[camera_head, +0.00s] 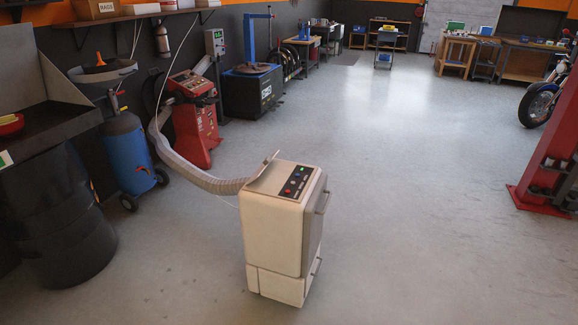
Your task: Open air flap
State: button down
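A cream-coloured portable air unit (272,231) stands upright on the floor near the centre of the camera_head view. A thin pale flap (263,168) rises at a tilt along the left edge of its top. How far the flap is open is hard to tell from this angle. A dark control panel (296,182) with small buttons and a green light is on the top, right of the flap. My gripper is not in view.
A ribbed hose (205,180) runs from behind the unit up to the left. A blue tank (127,158), a red machine (193,118) and a black drum (62,220) line the left side. A red lift post (550,165) stands at right. Floor (420,190) right of the unit is clear.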

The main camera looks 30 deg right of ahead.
aim_at(266, 163)
jog(key=z, duration=0.05)
jog(key=i, duration=0.85)
jog(key=u, duration=0.35)
